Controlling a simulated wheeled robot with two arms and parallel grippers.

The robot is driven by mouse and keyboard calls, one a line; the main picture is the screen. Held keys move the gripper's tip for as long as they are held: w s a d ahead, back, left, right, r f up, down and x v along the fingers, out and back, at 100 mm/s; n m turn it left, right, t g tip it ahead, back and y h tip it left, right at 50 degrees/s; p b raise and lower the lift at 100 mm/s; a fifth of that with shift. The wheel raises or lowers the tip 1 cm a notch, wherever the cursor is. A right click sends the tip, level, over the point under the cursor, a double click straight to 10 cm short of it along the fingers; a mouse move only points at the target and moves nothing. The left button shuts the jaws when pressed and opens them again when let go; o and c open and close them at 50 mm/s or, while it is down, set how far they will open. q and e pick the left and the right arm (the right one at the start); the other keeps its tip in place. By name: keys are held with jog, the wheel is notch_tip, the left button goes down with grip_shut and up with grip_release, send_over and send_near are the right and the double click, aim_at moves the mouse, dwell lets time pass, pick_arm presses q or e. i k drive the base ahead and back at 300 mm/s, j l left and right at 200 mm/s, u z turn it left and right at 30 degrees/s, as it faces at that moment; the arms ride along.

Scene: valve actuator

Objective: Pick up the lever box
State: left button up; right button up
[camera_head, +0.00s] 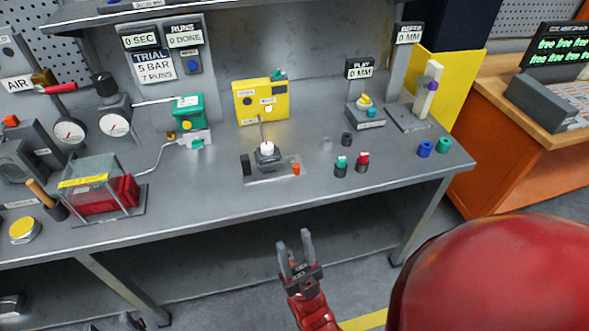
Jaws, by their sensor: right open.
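A small dark grey box (267,156) with a white knob and a thin upright lever stands on a clear plate (262,178) in the middle of the bench; it looks like the lever box, though I see no readable label on it. A larger yellow box (249,106) stands behind it. My right gripper (293,241) is open and empty, in front of the bench edge and below the top, well apart from the small box. Small dark shapes at the bottom left edge may be my left gripper's tips; its state is unclear.
A clear case (95,180) with a red block and a green-topped valve unit (187,115) stand left. Small black, green and red parts (341,163) stand right, with blue and green rings (425,148) beyond. The bench front edge (300,203) is clear.

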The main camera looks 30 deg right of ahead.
aim_at(274, 167)
jog(key=i+l+z, duration=0.45)
jog(key=i+l, duration=0.3)
jog(key=i, duration=0.05)
